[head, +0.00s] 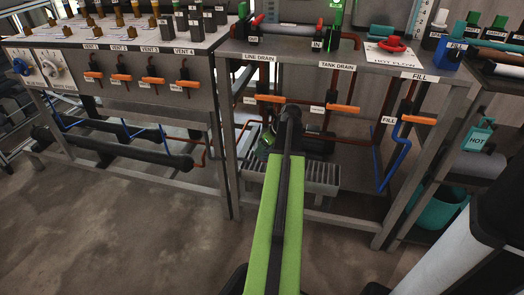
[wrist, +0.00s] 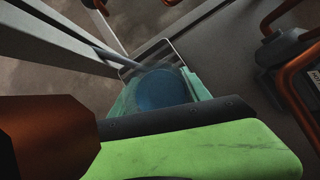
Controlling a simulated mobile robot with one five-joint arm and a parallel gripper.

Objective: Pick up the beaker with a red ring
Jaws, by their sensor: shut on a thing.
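My gripper (head: 268,143) is at the far end of my green arm, low in front of the bench and under the line drain and tank drain valves. It is largely hidden by the arm in the head view. In the wrist view a green-teal vessel with a round blue inside (wrist: 160,90) shows just beyond a black edge and a green part. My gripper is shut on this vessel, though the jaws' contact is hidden. I see no red ring on it, and I cannot make out a beaker with a red ring elsewhere.
A slatted grey stand (head: 318,178) is under the bench by the arm's end. Orange valve handles (head: 343,109) and brown pipes hang close above. The floor at left is clear.

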